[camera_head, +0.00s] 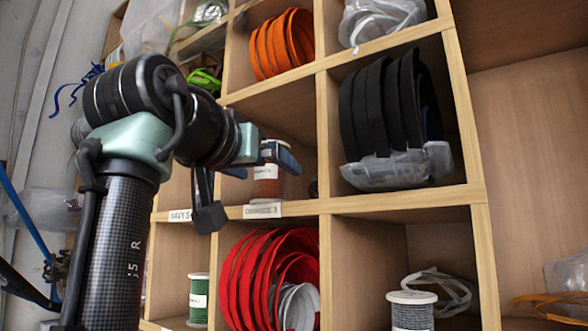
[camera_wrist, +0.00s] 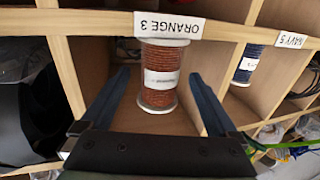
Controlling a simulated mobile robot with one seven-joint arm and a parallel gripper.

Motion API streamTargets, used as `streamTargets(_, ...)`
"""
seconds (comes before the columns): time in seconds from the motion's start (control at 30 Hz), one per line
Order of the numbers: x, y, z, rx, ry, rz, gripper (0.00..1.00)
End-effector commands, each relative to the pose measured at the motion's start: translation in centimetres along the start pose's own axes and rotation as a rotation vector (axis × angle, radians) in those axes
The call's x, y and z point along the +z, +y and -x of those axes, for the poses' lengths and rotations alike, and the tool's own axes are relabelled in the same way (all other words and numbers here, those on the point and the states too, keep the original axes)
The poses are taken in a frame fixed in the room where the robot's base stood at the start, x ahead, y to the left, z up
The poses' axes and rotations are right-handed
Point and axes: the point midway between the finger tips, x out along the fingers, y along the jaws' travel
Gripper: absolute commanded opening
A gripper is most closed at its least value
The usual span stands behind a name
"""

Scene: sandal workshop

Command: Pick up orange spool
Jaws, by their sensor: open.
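The orange spool (camera_wrist: 160,72) stands in a shelf compartment. It is a reel of reddish-orange cord with pale end discs and a white label, and the wrist view is upside down. In the head view the spool (camera_head: 268,181) is partly hidden by my gripper (camera_head: 272,158). In the wrist view my gripper (camera_wrist: 160,88) is open, with one dark finger on either side of the spool and a gap to each. The fingers are not closed on it. Whether the fingertips reach past the spool's front is hard to tell.
A label (camera_wrist: 169,26) reading "ORANGE 3" is on the shelf edge by the spool. Wooden dividers stand close on both sides. A navy spool (camera_wrist: 246,65) is in the neighbouring compartment. Black straps (camera_head: 385,105) fill the compartment to the right, and red straps (camera_head: 262,268) lie below.

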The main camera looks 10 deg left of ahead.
Motion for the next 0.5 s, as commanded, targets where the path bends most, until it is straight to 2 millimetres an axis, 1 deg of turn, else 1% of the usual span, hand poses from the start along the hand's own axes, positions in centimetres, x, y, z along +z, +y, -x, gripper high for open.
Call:
streamTargets(0.27, 0.11, 0.0, -0.26, 0.0, 0.0, 0.0, 0.95)
streamTargets(0.3, 0.1, 0.0, -0.26, 0.0, 0.0, 0.0, 0.88)
streamTargets(0.47, 0.09, 0.01, -0.24, 0.0, 0.0, 0.0, 0.59)
streamTargets(0.5, 0.08, 0.01, -0.24, 0.0, 0.0, 0.0, 0.52)
